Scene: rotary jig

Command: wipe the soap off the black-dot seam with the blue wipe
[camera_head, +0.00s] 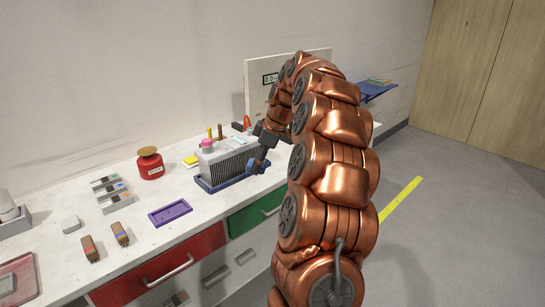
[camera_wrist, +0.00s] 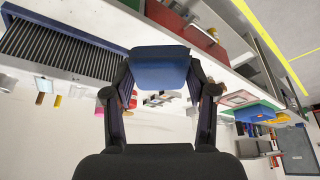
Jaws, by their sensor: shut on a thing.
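My gripper (camera_head: 264,152) is at the right end of a grey finned block (camera_head: 226,160), which sits in a dark blue tray (camera_head: 216,187). The blue wipe (camera_head: 257,167) is held between its fingers at the block's near right corner. I cannot make out a black-dot seam or soap in either view.
A red jar (camera_head: 150,165), purple tray (camera_head: 170,212), yellow pad (camera_head: 190,161) and two small brown-ended blocks stand left on the white bench (camera_head: 140,225). A panel with a display (camera_head: 262,75) rises behind. My arm hides the bench's right part.

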